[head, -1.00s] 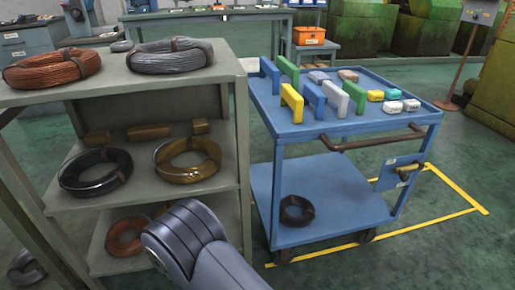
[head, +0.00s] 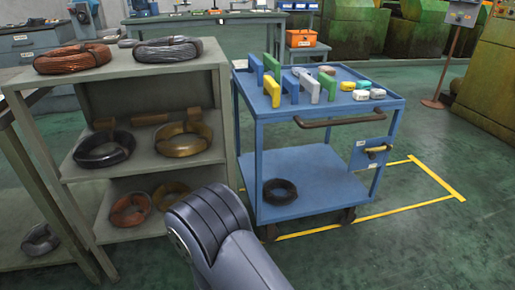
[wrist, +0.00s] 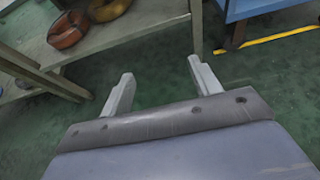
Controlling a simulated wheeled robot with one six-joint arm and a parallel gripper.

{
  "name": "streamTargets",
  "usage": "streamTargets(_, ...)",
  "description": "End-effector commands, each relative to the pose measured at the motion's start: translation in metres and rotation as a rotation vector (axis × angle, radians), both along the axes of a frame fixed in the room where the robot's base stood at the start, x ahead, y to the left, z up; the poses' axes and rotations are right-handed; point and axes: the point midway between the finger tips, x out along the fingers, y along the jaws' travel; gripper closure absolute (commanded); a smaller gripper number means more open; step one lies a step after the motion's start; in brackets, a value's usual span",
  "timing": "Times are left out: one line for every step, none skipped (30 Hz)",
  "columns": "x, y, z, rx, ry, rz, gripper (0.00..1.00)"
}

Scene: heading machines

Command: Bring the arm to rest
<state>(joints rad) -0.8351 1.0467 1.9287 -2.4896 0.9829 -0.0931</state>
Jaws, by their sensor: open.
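My gripper (wrist: 162,88) shows in the wrist view with its two pale fingers wide apart and nothing between them. It is over bare green floor, in front of the grey shelf's lower board and to the left of the blue cart's wheel. In the head view my grey arm (head: 225,235) reaches up from the bottom middle, in front of the shelf and the cart. The gripper itself is not visible in the head view.
A grey shelf (head: 150,85) with several wire coils stands on the left. A blue cart (head: 315,175) bears coloured blocks on top and a dark coil (head: 280,191) below. Yellow floor lines (head: 440,180) run round it. Green floor (head: 420,240) is clear at right.

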Motion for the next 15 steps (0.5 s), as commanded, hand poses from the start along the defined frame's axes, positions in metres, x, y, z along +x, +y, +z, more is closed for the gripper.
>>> streamTargets(0.0037, -0.004, 0.0043, -0.001, -0.001, -0.011, 0.4)
streamTargets(0.005, -0.0059, 0.0056, -0.002, 0.0, -0.015, 0.4)
streamTargets(0.0068, -0.008, 0.0072, -0.002, 0.0, -0.02, 0.4)
streamTargets(0.0078, -0.0093, 0.0082, -0.003, 0.001, -0.023, 0.4)
streamTargets(0.0086, -0.0102, 0.009, -0.003, 0.001, -0.025, 0.4)
streamTargets(0.0093, -0.011, 0.0098, -0.004, 0.001, -0.027, 0.4)
streamTargets(0.0097, -0.0116, 0.0103, -0.003, 0.001, -0.029, 0.4)
streamTargets(0.01, -0.0118, 0.0105, -0.004, 0.001, -0.03, 0.4)
streamTargets(0.0101, -0.0121, 0.0106, -0.004, 0.001, -0.03, 0.4)
streamTargets(0.0101, -0.0122, 0.0106, -0.004, 0.001, -0.03, 0.4)
streamTargets(0.0101, -0.0122, 0.0106, -0.004, 0.001, -0.03, 0.4)
streamTargets(0.0102, -0.0121, 0.0105, -0.004, 0.001, -0.03, 0.4)
streamTargets(0.0101, -0.0121, 0.0104, -0.004, 0.001, -0.03, 0.4)
streamTargets(0.01, -0.0121, 0.0105, -0.004, 0.001, -0.03, 0.4)
streamTargets(0.0101, -0.012, 0.0104, -0.004, 0.001, -0.03, 0.4)
